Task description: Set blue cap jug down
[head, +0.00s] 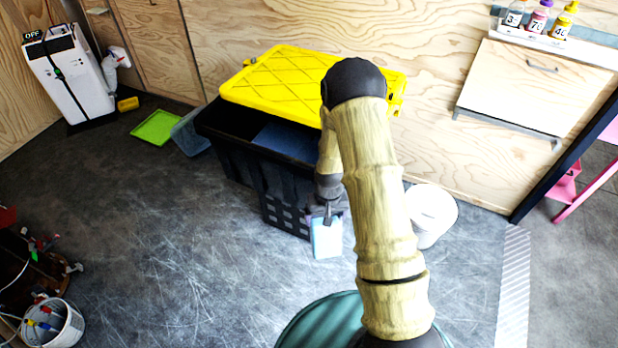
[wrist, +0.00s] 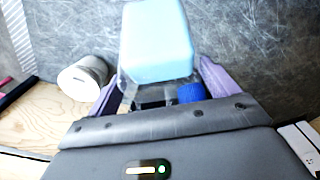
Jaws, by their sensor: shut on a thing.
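The jug is a pale blue, boxy container (head: 327,239) in the head view, in front of the black crate's near right corner. In the wrist view the jug (wrist: 157,42) fills the top middle, with its blue cap (wrist: 191,93) close to my palm. My gripper (head: 327,212) is shut on the jug, with a purple finger on either side in the wrist view (wrist: 160,82). The jug looks roughly upright. I cannot tell whether its base touches the floor. My arm hides part of the crate.
The black crate (head: 285,180) with a yellow lid (head: 290,78) stands just behind the jug. A white bucket (head: 432,213) stands to the right. Scratched grey floor (head: 190,250) is open to the left. A shelf of small bottles (head: 538,20) is on the back wall.

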